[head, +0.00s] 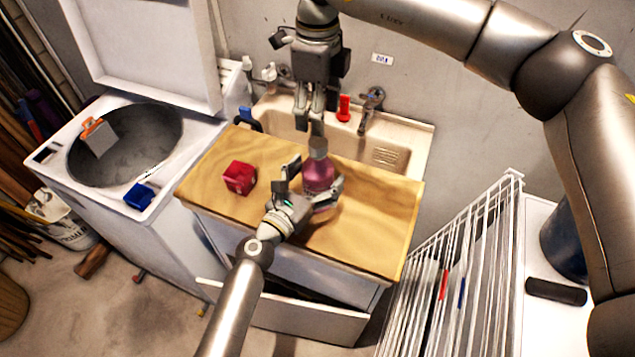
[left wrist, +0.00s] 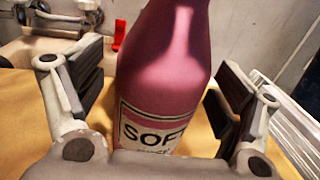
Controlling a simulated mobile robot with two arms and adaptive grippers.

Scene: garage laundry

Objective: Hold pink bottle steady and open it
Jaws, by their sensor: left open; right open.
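The pink bottle (head: 318,174) stands upright on the wooden counter (head: 380,225), with a greyish cap (head: 318,148) on top. My left gripper (head: 313,190) is open around the bottle's lower body. In the left wrist view, the bottle (left wrist: 165,70) with its "SOFT" label stands between the open fingers, with a gap visible on each side. My right gripper (head: 317,122) comes down from above, with its open fingertips just over or beside the cap. I cannot tell whether they touch it.
A red box (head: 240,177) sits left of the bottle on the counter. Behind are a sink (head: 390,153), a tap (head: 371,105) and a red object (head: 343,108). An open washer (head: 170,185) is at left, a white rack (head: 460,270) at right. The counter's right part is clear.

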